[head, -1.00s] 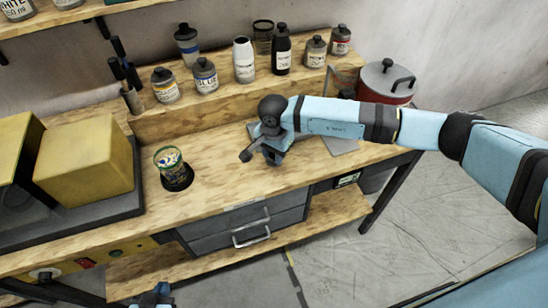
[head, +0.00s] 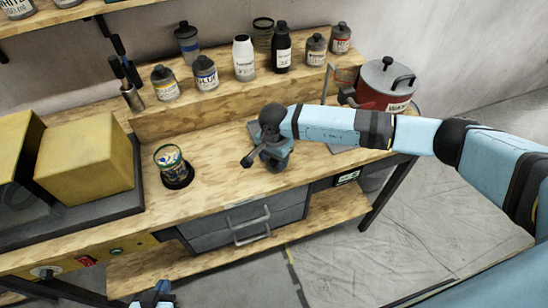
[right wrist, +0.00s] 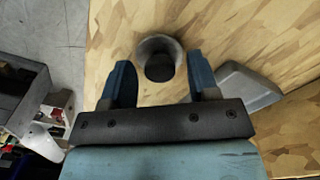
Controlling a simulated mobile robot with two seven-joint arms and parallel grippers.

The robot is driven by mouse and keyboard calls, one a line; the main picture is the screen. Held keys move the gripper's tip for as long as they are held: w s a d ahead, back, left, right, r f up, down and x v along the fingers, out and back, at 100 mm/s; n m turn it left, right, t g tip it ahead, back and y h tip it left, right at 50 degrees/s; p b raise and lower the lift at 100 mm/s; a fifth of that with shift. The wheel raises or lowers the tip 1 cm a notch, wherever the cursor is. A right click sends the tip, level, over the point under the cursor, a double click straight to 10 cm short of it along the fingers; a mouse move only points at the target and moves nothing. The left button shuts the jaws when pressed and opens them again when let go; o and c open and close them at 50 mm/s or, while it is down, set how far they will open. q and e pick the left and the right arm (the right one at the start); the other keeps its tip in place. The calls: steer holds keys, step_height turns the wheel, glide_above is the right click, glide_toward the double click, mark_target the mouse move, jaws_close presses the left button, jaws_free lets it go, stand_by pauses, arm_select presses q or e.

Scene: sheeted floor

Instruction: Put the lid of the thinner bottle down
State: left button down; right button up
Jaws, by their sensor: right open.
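In the right wrist view, a small round grey piece (right wrist: 160,58) with a flared rim and dark centre, which looks like a lid, is on the wooden bench. It lies just beyond and between my right gripper's fingertips (right wrist: 160,72). The right gripper (head: 262,160) is open, low over the bench in the head view, and hides the piece there. A slim white bottle (head: 243,60) and a slim black bottle (head: 281,50) stand on the raised shelf behind. My left gripper (head: 155,296) is cut off at the bottom edge; its opening is unclear.
Several paint jars stand along the raised shelf (head: 225,112). A patterned can (head: 171,162) is left of my right gripper. A yellow box (head: 85,160) is at far left. A red pot (head: 385,88) with a grey lid stands at right. The bench front is clear.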

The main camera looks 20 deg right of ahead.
steer(key=shift+r, duration=0.3)
steer(key=shift+w+r, duration=0.1)
steer(key=shift+r, duration=0.3)
step_height(320, 180, up, 10)
steer(key=b, duration=0.2)
steer(key=s+a+f+m+g+y, duration=0.1)
steer(key=s+a+m+g+y, duration=0.3)
steer(key=s+a+y, duration=0.8)
steer(key=s+a+r+m+t+y, duration=0.25)
steer(key=a+r+m+y, duration=0.35)
steer(key=m, duration=0.5)
steer(key=w+d+f+m+t+h, duration=0.1)
steer(key=d+f+m+t+h, duration=0.3)
steer(key=m+t, duration=0.75)
steer(key=w+d+f+m+t+h, duration=0.15)
steer(key=d+f+m+t, duration=0.35)
steer(key=m, duration=1.2)
steer(key=s+d+f+m+g+h, duration=0.4)
steer(key=s+d+f+m+h, duration=0.5)
steer(key=s+d+f+m, duration=0.2)
step_height(320, 180, down, 4)
steer(key=s+m, duration=0.2)
steer(key=m, duration=0.2)
steer(key=shift+d, duration=0.4)
